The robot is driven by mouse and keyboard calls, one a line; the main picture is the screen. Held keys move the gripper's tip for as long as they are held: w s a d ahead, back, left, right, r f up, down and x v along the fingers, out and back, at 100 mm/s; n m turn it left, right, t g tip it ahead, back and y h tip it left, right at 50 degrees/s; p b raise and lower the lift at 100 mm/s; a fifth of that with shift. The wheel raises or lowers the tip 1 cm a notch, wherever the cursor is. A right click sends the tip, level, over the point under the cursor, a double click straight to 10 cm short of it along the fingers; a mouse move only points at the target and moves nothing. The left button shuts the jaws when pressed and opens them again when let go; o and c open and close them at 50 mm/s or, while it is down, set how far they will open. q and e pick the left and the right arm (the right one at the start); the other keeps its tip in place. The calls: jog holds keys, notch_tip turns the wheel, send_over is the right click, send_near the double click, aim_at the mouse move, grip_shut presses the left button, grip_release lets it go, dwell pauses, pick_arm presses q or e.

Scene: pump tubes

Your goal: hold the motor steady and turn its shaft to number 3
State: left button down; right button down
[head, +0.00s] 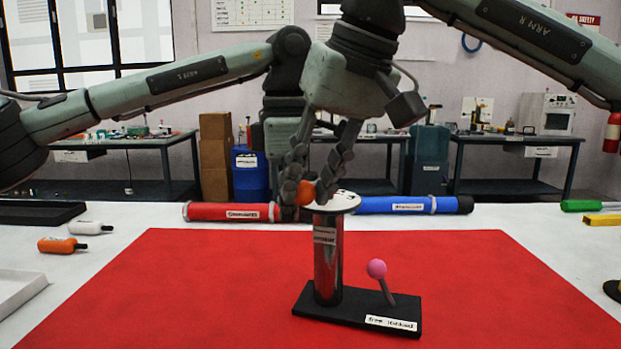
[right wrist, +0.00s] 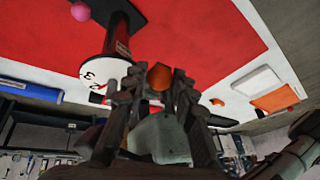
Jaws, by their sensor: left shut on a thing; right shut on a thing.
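An orange piece (head: 304,192), which looks like the motor, sits beside the near-left rim of a white numbered dial (head: 340,202) atop an upright metal cylinder (head: 328,265). In the right wrist view the orange piece (right wrist: 160,77) shows between dark fingers. My right gripper (head: 310,178) points down and is shut on it. My left gripper (head: 283,135) is mostly hidden behind the right one and appears to meet the same piece; its exact contact and the shaft are hidden. The dial also shows in the right wrist view (right wrist: 90,70), with a 3 partly readable and a red mark.
The cylinder stands on a black base (head: 350,312) with a pink-ball lever (head: 377,270), on a red mat (head: 180,290). A red tube (head: 230,211) and blue tube (head: 405,205) lie behind. A white piece (head: 86,228) and another orange piece (head: 58,245) lie left.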

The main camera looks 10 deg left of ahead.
jog(key=shift+w+a, duration=0.15)
dwell(0.7)
jog(key=c, duration=1.1)
grip_release()
jog(key=shift+c, duration=0.2)
jog(key=shift+w, duration=0.1)
jog(key=v, duration=1.3)
jog(key=shift+d+r, duration=0.3)
jog(key=v, duration=1.2)
jog(key=shift+s, duration=0.2)
jog(key=shift+r, duration=0.1)
